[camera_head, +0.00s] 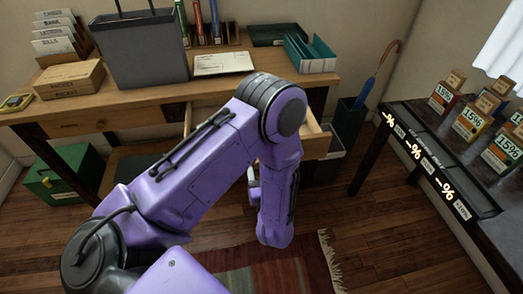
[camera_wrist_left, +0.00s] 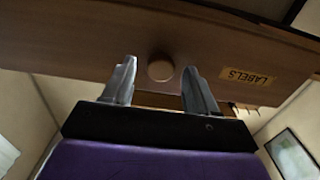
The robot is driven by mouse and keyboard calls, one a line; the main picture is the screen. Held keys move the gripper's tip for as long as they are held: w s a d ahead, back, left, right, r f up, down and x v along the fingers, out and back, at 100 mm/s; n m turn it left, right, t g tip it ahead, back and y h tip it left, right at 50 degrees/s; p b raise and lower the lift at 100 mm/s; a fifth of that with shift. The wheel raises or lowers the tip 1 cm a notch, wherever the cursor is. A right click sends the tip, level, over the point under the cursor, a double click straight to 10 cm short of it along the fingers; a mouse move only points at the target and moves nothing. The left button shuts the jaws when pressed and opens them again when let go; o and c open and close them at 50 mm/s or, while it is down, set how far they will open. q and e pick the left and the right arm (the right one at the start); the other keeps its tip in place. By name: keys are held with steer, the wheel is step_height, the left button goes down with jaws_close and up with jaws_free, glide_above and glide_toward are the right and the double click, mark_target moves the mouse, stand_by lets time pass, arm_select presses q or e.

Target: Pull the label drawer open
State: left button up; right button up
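The drawer front with a yellow LABELS plate (camera_wrist_left: 246,77) and a round wooden knob (camera_wrist_left: 160,67) fills the upper part of the left wrist view. The plate appears upside down there. My left gripper (camera_wrist_left: 159,64) is open, with one finger on each side of the knob and visible gaps between. Contact with the knob cannot be told. In the head view a pale wooden drawer (camera_head: 317,143) juts from the right part of the desk (camera_head: 150,98), partly open. My purple left arm hides its middle and the left fingers. My right gripper is out of view.
A grey bin (camera_head: 140,50), card racks, books and a teal tray (camera_head: 310,54) stand on the desk. A green box (camera_head: 62,175) is below left. An umbrella stand (camera_head: 349,118) and a dark display table (camera_head: 440,165) are at right. A striped rug (camera_head: 290,272) lies in front.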

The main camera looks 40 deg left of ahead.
arm_select(q)
steer(key=v, duration=1)
steer(key=shift+s+d+b, duration=0.2)
steer(key=shift+s+b, duration=0.05)
steer(key=shift+b, duration=0.05)
